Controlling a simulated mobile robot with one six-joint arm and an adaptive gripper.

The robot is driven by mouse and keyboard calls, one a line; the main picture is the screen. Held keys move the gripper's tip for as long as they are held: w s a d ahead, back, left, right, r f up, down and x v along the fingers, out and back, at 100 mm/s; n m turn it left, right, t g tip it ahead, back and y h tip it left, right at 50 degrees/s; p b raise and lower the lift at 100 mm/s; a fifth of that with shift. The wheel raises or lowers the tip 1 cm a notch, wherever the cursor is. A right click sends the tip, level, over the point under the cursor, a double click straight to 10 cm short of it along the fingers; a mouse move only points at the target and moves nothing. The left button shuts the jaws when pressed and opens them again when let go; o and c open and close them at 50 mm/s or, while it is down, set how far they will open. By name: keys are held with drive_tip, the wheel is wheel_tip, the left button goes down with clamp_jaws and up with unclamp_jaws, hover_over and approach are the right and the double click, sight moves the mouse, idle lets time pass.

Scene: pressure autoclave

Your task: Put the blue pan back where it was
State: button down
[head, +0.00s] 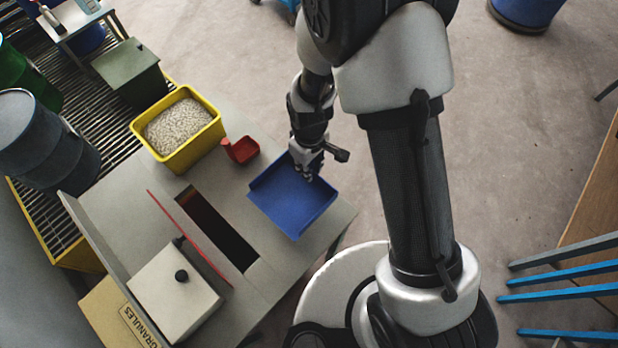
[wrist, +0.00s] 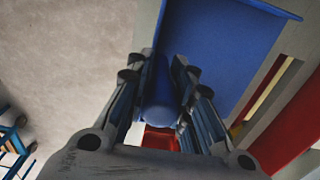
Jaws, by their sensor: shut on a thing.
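The blue pan (head: 292,195) is a shallow open tray at the right end of the grey table. It is level or nearly so; I cannot tell whether it rests on the table or hangs just above it. My gripper (head: 308,170) is at the pan's upper right edge. In the wrist view, my gripper (wrist: 163,75) is shut on the pan's round blue handle (wrist: 160,105), with a finger on each side. The pan's flat floor (wrist: 212,50) stretches away beyond the fingers.
A red scoop (head: 240,150) and a yellow bin of pale granules (head: 213,138) stand left of the pan. A dark slot (head: 217,228) with a red-edged panel lies nearer, beside a knobbed box (head: 165,295). Drums (head: 40,135) stand far left. Floor (head: 530,120) is open at right.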

drive_tip(key=shift+f+b, duration=0.55)
drive_tip(key=shift+f, duration=2.65)
drive_tip(key=shift+f, duration=0.2)
drive_tip(key=c, duration=1.4)
unclamp_jaws()
drive_tip(key=shift+r, duration=0.1)
wheel_tip(320, 180, up, 12)
drive_tip(key=p, duration=0.2)
drive_tip(key=shift+d+r+p, duration=0.1)
drive_tip(key=shift+r+p, duration=0.1)
drive_tip(key=shift+p, duration=0.15)
